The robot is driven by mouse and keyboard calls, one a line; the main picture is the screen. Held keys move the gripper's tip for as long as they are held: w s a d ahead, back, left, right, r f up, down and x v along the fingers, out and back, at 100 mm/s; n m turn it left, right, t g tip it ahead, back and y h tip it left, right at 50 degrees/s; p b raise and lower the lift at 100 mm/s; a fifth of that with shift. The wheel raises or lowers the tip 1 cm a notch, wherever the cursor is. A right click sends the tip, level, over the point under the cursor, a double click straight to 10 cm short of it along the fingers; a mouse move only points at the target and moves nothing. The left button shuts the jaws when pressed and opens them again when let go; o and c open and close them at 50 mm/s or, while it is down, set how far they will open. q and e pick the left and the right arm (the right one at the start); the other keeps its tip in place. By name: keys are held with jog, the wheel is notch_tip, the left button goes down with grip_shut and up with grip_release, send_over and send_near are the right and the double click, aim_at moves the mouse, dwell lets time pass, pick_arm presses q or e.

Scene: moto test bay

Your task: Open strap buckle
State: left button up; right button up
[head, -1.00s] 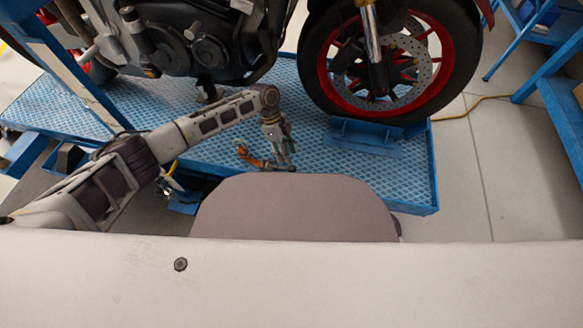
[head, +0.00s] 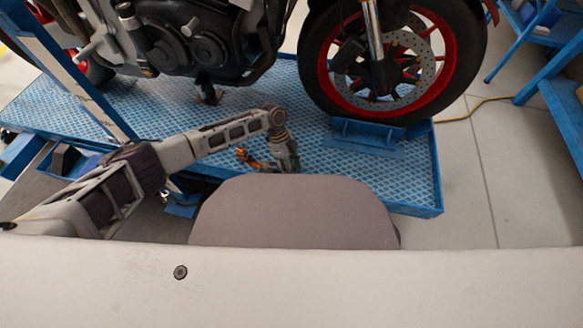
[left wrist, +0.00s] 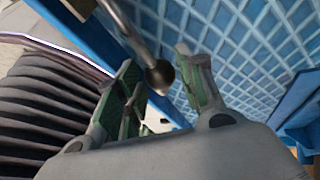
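My left gripper (head: 290,168) is low beside the near edge of the blue lift platform, its tips partly hidden behind my grey body. In the left wrist view, the two green-and-grey fingers (left wrist: 157,78) stand apart. A metal rod with a dark round knob (left wrist: 159,76) shows between them; I cannot tell whether a finger touches it. A small orange and dark piece (head: 250,158), perhaps the strap or its buckle, lies just left of the gripper at the platform edge. Orange also shows at the lower right of the left wrist view (left wrist: 303,152). No buckle can be made out clearly. My right gripper is out of view.
A motorcycle (head: 185,40) stands on the blue textured platform (head: 270,100). Its red-rimmed front wheel (head: 325,75) rests at a blue chock (head: 368,134). A blue upright (head: 75,75) rises at left. The tiled floor (head: 500,170) at right is mostly clear, with a yellow cable.

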pick_arm(q)
grip_shut()
jog(key=shift+r, duration=0.2)
dwell(0.3)
jog(key=shift+a+r+g+h, duration=0.2)
jog(key=shift+r+g+h, duration=0.15)
jog(key=shift+h, duration=0.45)
jog(key=shift+a+r+h+b, duration=0.25)
jog(key=shift+r+h+b, duration=0.05)
jog(key=shift+r+h, duration=0.35)
jog(key=shift+w+a+r+m+g+h+b, duration=0.1)
jog(key=shift+a+r+m+g+h+b, duration=0.25)
jog(key=shift+r+h+b, duration=0.35)
jog(key=shift+w+a+r+h+b, duration=0.1)
jog(key=shift+a+r+h+b, duration=0.5)
jog(key=shift+h+b, duration=0.35)
jog(key=shift+g, duration=0.3)
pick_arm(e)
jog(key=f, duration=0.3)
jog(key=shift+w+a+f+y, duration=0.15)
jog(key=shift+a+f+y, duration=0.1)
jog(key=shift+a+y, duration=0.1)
pick_arm(q)
jog(key=shift+r, duration=0.1)
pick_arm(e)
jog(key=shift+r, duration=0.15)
